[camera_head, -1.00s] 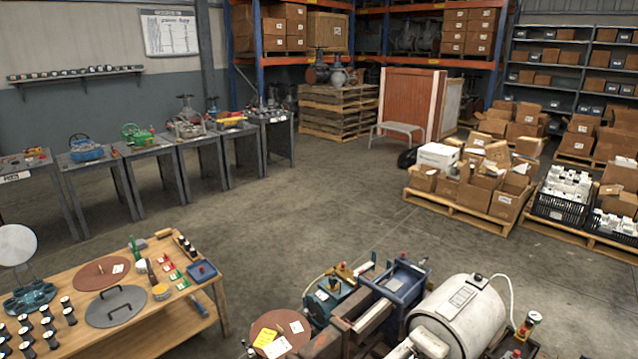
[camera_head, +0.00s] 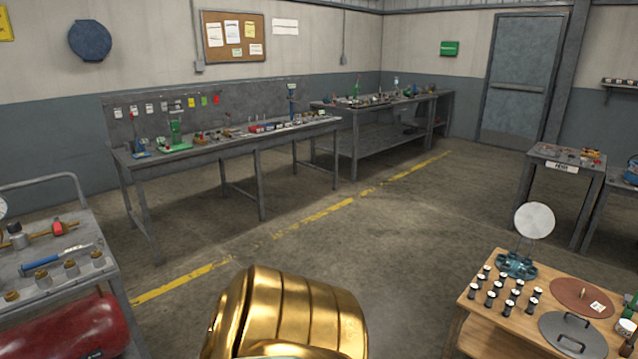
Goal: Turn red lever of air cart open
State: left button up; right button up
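The air cart (camera_head: 40,181) stands at the left edge, partly cut off by the frame. It has a grey top, a bent handle rail and a red tank (camera_head: 70,328) below. A small red lever (camera_head: 58,228) sits on a brass pipe fitting (camera_head: 38,236) on the cart's top. The lever is small here, and I cannot tell its exact angle. Part of a white gauge (camera_head: 2,207) shows at the left edge. Neither gripper is in view.
A wooden bench (camera_head: 459,340) with spools and round plates stands at the lower right. Long grey workbenches (camera_head: 218,150) line the back wall, with a grey table (camera_head: 540,177) at the right. The floor (camera_head: 400,235) between is open, crossed by a yellow line (camera_head: 322,212).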

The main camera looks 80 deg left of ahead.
aim_at(57, 225)
jog(key=u, duration=4.25)
jog(key=i+l+z, duration=0.15)
jog(key=i+l, duration=0.2)
jog(key=i, duration=0.1)
